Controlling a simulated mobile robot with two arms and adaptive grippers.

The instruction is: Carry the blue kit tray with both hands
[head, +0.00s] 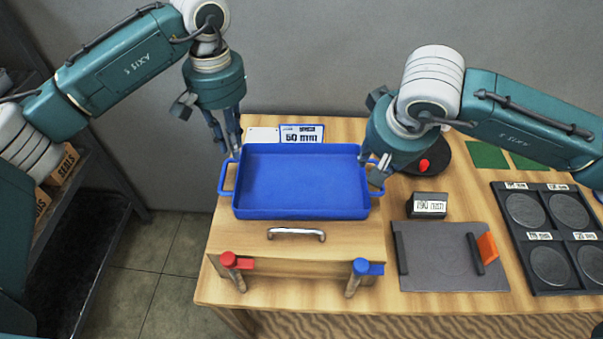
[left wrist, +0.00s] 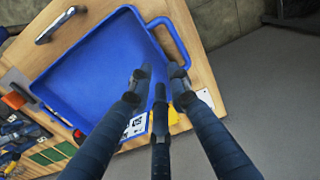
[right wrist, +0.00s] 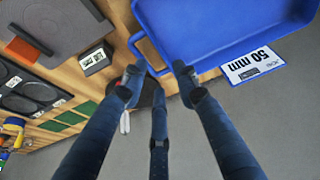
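The blue kit tray (head: 300,185) is empty and sits level on the left part of the wooden table, with a loop handle on each side. My left gripper (head: 228,150) points down at the tray's left handle (head: 226,178). In the left wrist view its fingers (left wrist: 158,73) are apart, by the handle (left wrist: 178,40) and tray rim; contact is unclear. My right gripper (head: 372,170) is at the tray's right side, partly hiding that handle. In the right wrist view its fingers (right wrist: 158,72) are spread near the handle (right wrist: 148,52), with nothing visibly gripped.
A 50 mm sign (head: 301,134) stands behind the tray. A drawer handle (head: 296,233) and red (head: 236,262) and blue (head: 366,268) knobs are in front. A black labelled block (head: 427,205), grey plate (head: 450,258) and disc rack (head: 550,237) lie right. A shelf (head: 75,200) stands left.

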